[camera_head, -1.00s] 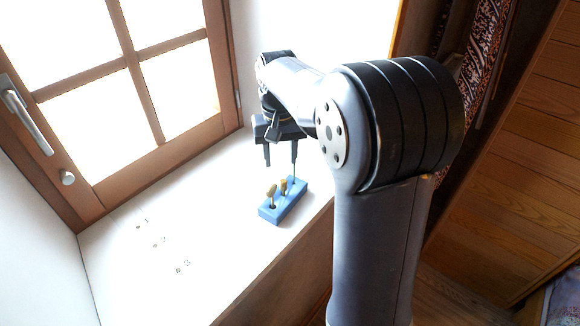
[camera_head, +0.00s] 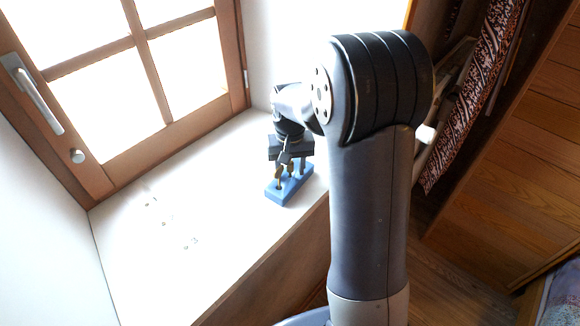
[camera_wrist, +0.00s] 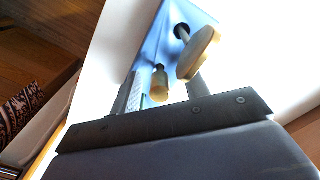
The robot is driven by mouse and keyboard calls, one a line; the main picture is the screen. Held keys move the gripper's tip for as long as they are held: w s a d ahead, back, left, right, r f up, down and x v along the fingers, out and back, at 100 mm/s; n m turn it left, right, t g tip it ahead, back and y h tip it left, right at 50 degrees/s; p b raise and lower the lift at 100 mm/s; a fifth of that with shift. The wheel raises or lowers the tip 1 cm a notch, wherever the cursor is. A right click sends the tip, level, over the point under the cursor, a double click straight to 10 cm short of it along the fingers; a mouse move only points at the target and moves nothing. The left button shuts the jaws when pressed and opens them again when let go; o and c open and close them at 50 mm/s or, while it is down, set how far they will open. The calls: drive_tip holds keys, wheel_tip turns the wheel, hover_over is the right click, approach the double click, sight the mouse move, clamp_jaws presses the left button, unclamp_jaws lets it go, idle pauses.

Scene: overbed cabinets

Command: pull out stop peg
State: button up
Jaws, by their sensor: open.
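A blue block (camera_head: 287,194) stands on the white sill, with upright brass-coloured pegs in it. In the wrist view the block (camera_wrist: 152,48) shows a large peg head (camera_wrist: 198,52) with a dark stem, and a smaller brass peg (camera_wrist: 159,86) nearer my gripper. I cannot tell which one is the stop peg. My gripper (camera_head: 292,162) points down over the block with its fingers among the pegs. In the wrist view its jaws are open, with the smaller peg seen between the fingers. The fingertips are partly hidden, and I cannot tell whether they touch a peg.
The sill (camera_head: 220,190) is free to the left of the block, apart from small numbered marks (camera_head: 165,222). A wood-framed window (camera_head: 150,90) with a handle stands behind. A white wall rises close behind my gripper. The sill's front edge runs just right of the block.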

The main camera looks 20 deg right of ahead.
clamp_jaws()
idle(0.4)
drive_tip(key=shift+r, duration=0.1)
